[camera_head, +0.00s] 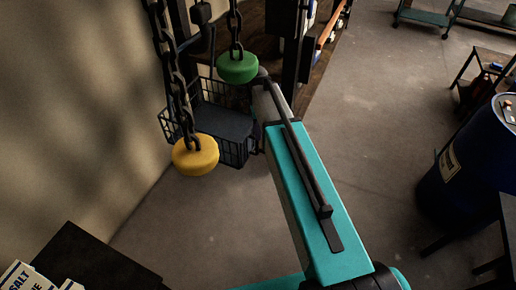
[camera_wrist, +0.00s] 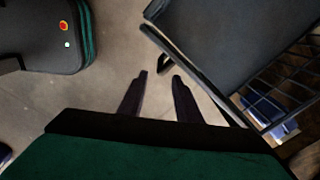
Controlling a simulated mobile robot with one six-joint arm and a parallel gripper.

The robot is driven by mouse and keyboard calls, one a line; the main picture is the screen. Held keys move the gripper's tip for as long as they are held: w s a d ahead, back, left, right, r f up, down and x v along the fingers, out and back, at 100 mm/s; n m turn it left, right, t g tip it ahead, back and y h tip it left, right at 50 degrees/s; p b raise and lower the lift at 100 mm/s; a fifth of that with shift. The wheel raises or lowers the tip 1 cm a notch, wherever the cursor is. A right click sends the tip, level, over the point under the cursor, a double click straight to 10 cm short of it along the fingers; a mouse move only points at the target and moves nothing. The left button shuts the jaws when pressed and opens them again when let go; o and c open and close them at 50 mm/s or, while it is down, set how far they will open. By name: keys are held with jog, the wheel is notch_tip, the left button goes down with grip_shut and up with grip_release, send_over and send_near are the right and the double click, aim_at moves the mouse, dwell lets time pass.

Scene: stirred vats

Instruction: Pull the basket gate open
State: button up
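A dark wire basket (camera_head: 236,149) with a flat dark floor hangs beside the wall in the head view. In the wrist view a dark flat panel (camera_wrist: 225,35) and wire mesh of the basket (camera_wrist: 290,75) fill the upper right. A dark bar (camera_wrist: 190,71) runs along the panel's near edge; I cannot tell for certain which part is the gate. My gripper (camera_wrist: 160,75) is open, with bare floor between its two dark fingers. Its tips are close to the bar in the picture, with no contact visible. In the head view my arm hides the gripper.
A green weight (camera_head: 237,67) and a yellow weight (camera_head: 195,155) hang on chains in front of the basket. A dark shelf with items stands behind. A blue drum (camera_head: 470,165) stands at right, salt boxes (camera_head: 22,277) at lower left. The middle floor is clear.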

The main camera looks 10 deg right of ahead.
aim_at(257, 149)
jog(key=shift+f+p, duration=1.2)
jog(key=shift+f, duration=4.6)
jog(key=shift+c, duration=0.3)
grip_shut()
jog(key=shift+d, duration=0.2)
jog(key=shift+a, duration=0.2)
jog(key=shift+s, duration=0.1)
